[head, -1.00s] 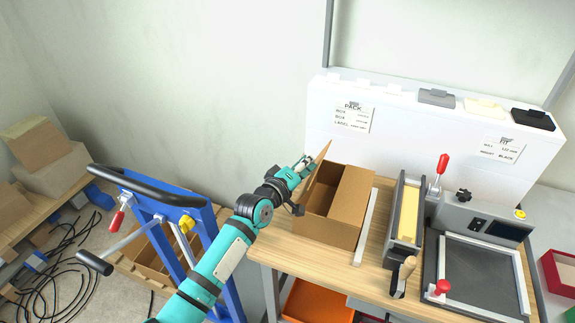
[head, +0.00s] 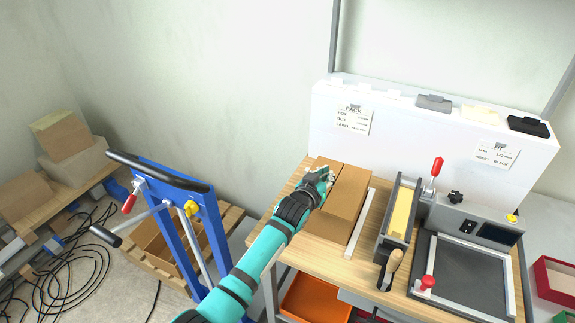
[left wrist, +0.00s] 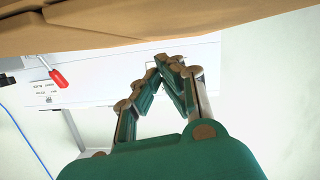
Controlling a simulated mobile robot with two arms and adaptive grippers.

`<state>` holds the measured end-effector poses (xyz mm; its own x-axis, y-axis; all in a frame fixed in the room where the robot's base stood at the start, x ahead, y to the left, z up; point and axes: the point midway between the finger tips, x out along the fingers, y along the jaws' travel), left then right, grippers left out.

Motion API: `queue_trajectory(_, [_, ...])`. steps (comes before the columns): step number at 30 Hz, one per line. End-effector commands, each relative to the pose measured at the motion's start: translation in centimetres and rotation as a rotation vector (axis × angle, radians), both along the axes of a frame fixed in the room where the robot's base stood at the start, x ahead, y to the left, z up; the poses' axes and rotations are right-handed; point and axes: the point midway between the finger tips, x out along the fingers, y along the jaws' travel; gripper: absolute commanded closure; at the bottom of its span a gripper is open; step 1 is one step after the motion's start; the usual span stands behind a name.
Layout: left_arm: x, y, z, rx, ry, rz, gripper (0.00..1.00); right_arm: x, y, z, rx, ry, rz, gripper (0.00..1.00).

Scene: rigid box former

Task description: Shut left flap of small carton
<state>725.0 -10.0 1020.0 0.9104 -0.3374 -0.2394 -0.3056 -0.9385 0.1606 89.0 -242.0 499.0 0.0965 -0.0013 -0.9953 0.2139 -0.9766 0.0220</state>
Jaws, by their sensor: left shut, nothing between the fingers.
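The small brown carton (head: 335,222) stands on the wooden bench. Its right flap (head: 350,190) lies flat over the top. Its left flap (head: 322,162) is folded down level or nearly level with the right one; my gripper covers part of it. My left gripper (head: 323,178) is over the left side of the carton top, at the left flap; I cannot tell whether it touches. In the left wrist view the gripper (left wrist: 168,62) has its fingertips together with nothing between them, and brown cardboard (left wrist: 150,22) fills the top edge. My right gripper is not in view.
A white strip (head: 360,225) lies right of the carton, then a tape holder (head: 402,215) and a grey sealing machine (head: 465,275). A white panel (head: 430,135) stands behind. A blue trolley (head: 180,235) is left of the bench.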

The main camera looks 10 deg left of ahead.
Motion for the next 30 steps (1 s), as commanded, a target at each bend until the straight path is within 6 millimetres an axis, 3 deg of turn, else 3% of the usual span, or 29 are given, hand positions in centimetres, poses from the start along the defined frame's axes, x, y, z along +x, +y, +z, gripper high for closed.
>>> queue_trajectory(10, [0.0,0.1,-1.2,0.059,-0.019,0.001,1.00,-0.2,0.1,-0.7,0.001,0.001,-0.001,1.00])
queue_trajectory(18, [0.0,0.1,-1.4,0.058,-0.019,0.000,1.00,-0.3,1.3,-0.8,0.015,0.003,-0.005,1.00])
queue_trajectory(30, [0.0,0.1,-1.4,0.058,-0.019,0.000,1.00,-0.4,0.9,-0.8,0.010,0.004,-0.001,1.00])
